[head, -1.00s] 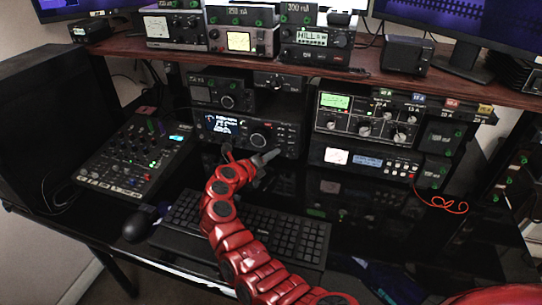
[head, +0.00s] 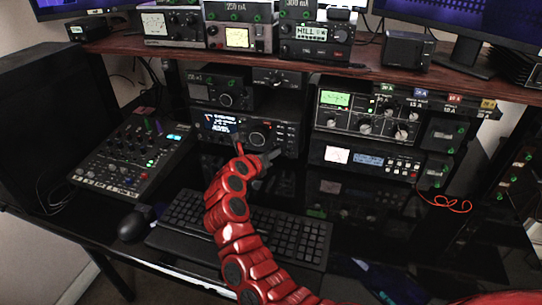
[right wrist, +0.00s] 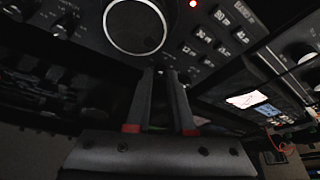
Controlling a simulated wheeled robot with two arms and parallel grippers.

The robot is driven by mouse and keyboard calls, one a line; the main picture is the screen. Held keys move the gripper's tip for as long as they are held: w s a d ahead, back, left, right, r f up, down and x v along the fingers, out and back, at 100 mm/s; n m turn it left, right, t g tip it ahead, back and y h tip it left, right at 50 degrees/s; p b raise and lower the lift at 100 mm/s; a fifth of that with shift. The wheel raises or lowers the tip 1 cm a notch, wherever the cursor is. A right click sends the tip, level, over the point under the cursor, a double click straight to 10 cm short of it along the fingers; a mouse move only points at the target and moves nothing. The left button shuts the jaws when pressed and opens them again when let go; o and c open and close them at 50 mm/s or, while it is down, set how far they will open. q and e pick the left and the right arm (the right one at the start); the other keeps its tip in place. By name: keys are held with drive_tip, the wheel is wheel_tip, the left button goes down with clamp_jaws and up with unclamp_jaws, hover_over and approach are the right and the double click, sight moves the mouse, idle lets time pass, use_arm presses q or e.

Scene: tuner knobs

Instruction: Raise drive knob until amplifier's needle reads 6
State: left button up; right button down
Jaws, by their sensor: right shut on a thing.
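The black radio (head: 213,123) with a lit screen and a large round dial (head: 257,138) stands under the shelf; the dial also shows in the right wrist view (right wrist: 135,25). My right gripper (right wrist: 162,78) has its fingers close together, shut on a small knob just below this dial. The fingers mostly hide that knob, and its marking cannot be read. In the head view, the red right arm reaches the radio's front. Lit needle meters show on the shelf unit (head: 237,38) and the lower right unit (head: 337,155). Their needle readings are too small to tell. My left gripper is out of view.
A keyboard (head: 280,238) lies under my right arm, with a mouse (head: 131,226) and a mixer (head: 125,165) at left. A tuner with several knobs (head: 364,127) stands at right. The wooden shelf (head: 300,68) overhangs the radio. Dark desk is free at right.

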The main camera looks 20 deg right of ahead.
drive_tip(key=c, duration=0.8)
unclamp_jaws()
drive_tip(key=v, duration=1.7)
drive_tip(key=shift+s+a+p, duration=0.15)
drive_tip(key=shift+s+p, duration=0.05)
drive_tip(key=shift+p, duration=0.15)
